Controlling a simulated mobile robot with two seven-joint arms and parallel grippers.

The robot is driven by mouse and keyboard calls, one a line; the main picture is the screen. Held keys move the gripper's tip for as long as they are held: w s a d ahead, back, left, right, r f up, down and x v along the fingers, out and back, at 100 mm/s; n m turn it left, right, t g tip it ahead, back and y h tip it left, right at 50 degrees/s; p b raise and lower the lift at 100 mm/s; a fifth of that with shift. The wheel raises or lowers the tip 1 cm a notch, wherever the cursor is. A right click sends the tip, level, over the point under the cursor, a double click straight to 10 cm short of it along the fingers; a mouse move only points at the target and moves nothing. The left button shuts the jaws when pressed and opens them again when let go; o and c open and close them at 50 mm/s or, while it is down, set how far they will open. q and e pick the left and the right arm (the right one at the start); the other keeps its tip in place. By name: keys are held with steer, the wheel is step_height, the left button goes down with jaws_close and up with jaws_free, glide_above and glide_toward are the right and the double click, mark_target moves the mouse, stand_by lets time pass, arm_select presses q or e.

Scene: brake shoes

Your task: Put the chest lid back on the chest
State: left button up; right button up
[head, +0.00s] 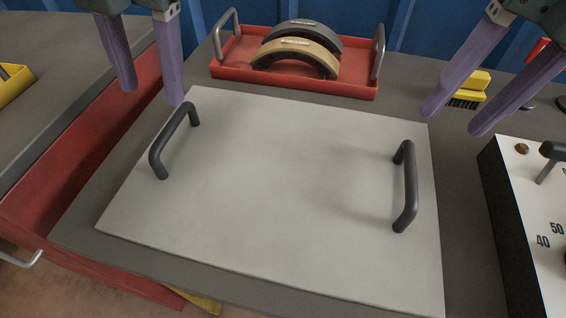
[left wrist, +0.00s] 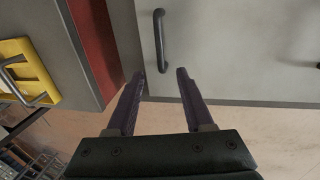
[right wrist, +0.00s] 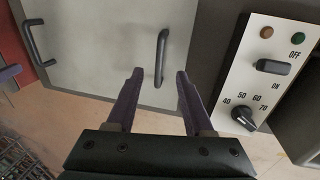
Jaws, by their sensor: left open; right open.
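The chest lid (head: 280,190) is a flat pale-grey panel with two dark bar handles, lying on a darker grey top in the head view. Its left handle (head: 175,139) also shows in the left wrist view (left wrist: 160,40), and its right handle (head: 408,185) in the right wrist view (right wrist: 161,57). My left gripper (head: 153,96) is open and empty near the lid's far left corner, apart from the left handle. My right gripper (head: 454,120) is open and empty beyond the far right corner, apart from the right handle. I cannot tell what lies beneath the lid.
A red tray (head: 300,82) with brake shoes (head: 297,51) stands behind the lid. A yellow brush (head: 468,90) lies near my right gripper. A control box (head: 535,200) with a dial stands at right. A red cabinet side (head: 95,150) and a yellow container (head: 14,84) are at left.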

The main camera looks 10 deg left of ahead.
mark_target(163, 134)
arm_select(q)
steer(key=f, duration=0.3)
steer(key=a+f, duration=0.1)
steer(key=f, duration=0.2)
steer(key=a+f, duration=0.1)
steer(key=f, duration=0.2)
steer(key=shift+w+f, duration=0.1)
steer(key=shift+f, duration=0.25)
arm_select(e)
steer(key=f, duration=0.3)
steer(key=a+f, duration=0.1)
steer(key=f, duration=0.2)
steer(key=a+f, duration=0.1)
steer(key=f, duration=0.2)
steer(key=shift+w+f, duration=0.1)
steer(key=shift+f, duration=0.3)
arm_select(q)
jaws_close()
arm_select(e)
jaws_close()
arm_select(q)
steer(key=shift+r, duration=0.1)
arm_select(e)
steer(key=shift+r, duration=0.1)
